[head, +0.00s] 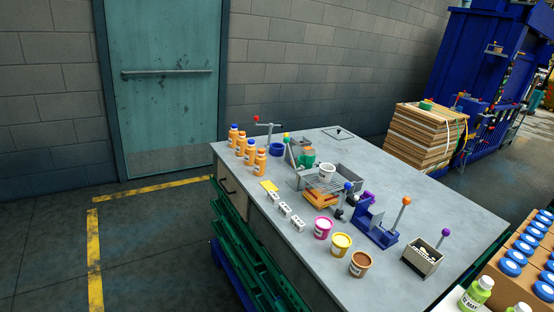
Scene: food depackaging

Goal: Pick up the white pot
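A small white pot (327,173) stands upright near the middle of the grey worktable (405,190). It rests on or just behind a metal grate (319,183) in a grey box-like fixture. A green and orange item (307,157) is close behind it to the left. My gripper is not in this view, so its distance to the pot and its opening do not show.
Magenta (323,228), yellow (341,245) and brown (361,264) pots line the near side. Orange bottles (241,145) stand at the left edge. A blue lever device (376,226) stands right of the pot. Floor left of the table is clear.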

